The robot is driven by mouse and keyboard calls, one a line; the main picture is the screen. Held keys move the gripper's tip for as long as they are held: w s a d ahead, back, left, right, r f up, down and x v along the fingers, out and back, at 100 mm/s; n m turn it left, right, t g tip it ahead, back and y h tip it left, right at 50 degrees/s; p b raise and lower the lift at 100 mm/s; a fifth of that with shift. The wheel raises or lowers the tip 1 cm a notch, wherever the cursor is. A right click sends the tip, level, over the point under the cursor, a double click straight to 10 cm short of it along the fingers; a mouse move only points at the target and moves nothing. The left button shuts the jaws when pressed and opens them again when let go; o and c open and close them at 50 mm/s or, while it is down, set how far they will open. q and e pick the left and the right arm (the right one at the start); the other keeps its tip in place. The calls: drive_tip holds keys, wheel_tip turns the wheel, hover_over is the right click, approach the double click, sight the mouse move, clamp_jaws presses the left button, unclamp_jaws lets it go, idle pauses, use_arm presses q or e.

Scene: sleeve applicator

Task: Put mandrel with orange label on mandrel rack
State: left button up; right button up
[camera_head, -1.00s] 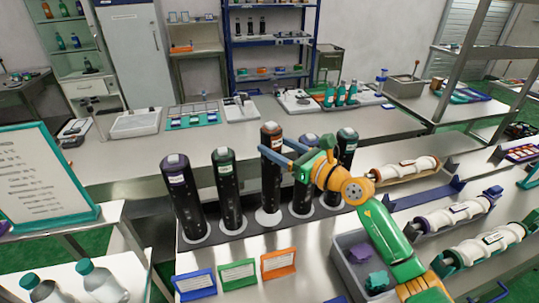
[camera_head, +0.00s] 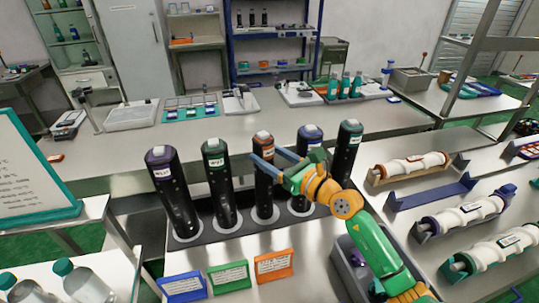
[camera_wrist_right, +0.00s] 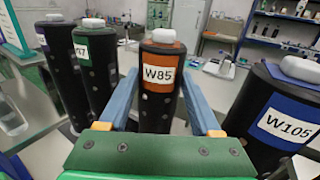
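The mandrel with the orange label (camera_head: 264,195) is a dark upright cylinder with a white cap, standing in the middle of a row of similar mandrels. Its label reads W85 in the right wrist view (camera_wrist_right: 158,106). My right gripper (camera_head: 268,163) is at its upper part, with one blue finger on each side. In the right wrist view the fingers (camera_wrist_right: 160,80) look open around the mandrel; I cannot tell whether they touch it. The row stands on a dark strip with white rings (camera_head: 240,224). I cannot tell which fixture is the mandrel rack. My left gripper is out of view.
Purple-label (camera_head: 175,198), green-label (camera_head: 219,190), blue-label (camera_head: 308,140) and teal-label (camera_head: 347,152) mandrels stand close beside. Coloured cards (camera_head: 228,277) stand in front. At right, white rollers (camera_head: 412,164) lie in cradles; a blue cradle (camera_head: 432,192) is empty. A grey bin (camera_head: 345,265) sits below my arm.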

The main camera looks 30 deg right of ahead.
drive_tip(key=o, duration=0.4)
drive_tip(key=shift+o, duration=0.2)
drive_tip(key=shift+d, duration=0.15)
drive_tip(key=shift+r, duration=0.1)
drive_tip(key=b+v, duration=0.4)
drive_tip(key=v, duration=0.8)
